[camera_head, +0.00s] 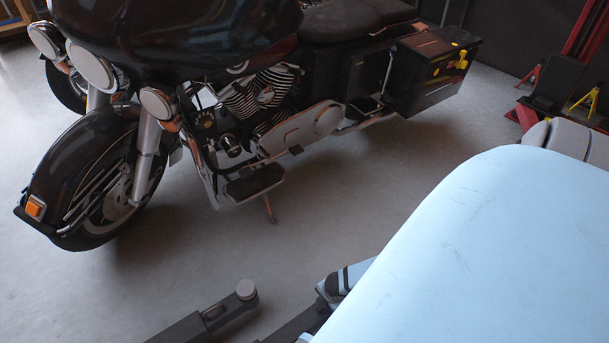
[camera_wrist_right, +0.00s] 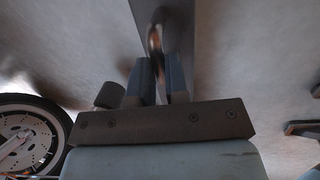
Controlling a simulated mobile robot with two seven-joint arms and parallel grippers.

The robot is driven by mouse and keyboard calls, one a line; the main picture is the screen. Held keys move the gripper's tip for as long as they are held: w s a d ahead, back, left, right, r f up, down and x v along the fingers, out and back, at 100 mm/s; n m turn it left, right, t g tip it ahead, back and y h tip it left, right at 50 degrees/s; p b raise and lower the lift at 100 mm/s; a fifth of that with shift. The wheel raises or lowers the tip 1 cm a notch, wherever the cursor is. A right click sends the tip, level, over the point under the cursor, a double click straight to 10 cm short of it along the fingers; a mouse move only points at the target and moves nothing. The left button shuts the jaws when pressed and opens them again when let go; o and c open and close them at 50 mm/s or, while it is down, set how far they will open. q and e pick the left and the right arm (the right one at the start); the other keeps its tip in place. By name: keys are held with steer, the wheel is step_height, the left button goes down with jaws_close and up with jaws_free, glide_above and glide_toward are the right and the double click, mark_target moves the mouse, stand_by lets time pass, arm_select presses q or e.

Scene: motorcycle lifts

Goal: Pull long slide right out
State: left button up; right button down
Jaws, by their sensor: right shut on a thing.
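A long dark grey slide (camera_head: 188,328) lies low over the floor at the bottom of the head view, with a slot and a round knob (camera_head: 246,289) at its end. In the right wrist view a long grey bar (camera_wrist_right: 182,22) runs away from my right gripper (camera_wrist_right: 160,68), which is shut on a narrow part of it. The two fingers stand close together, and the held part is blurred and mostly hidden between them. A dark round knob (camera_wrist_right: 109,95) sits just left of the fingers. My left gripper is in neither view.
A black motorcycle (camera_head: 300,132) stands across the upper left, its front wheel (camera_head: 115,205) near the slide; the wheel also shows in the right wrist view (camera_wrist_right: 25,135). Red and yellow stands (camera_head: 583,100) are at the far right. Grey floor between is clear.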

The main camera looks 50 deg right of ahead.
steer(key=d, duration=0.2)
steer(key=s+d, duration=0.1)
steer(key=d, duration=0.2)
steer(key=s+d, duration=0.1)
steer(key=d, duration=0.2)
steer(key=shift+b, duration=0.3)
steer(key=shift+d, duration=0.15)
steer(key=c, duration=1.1)
jaws_free()
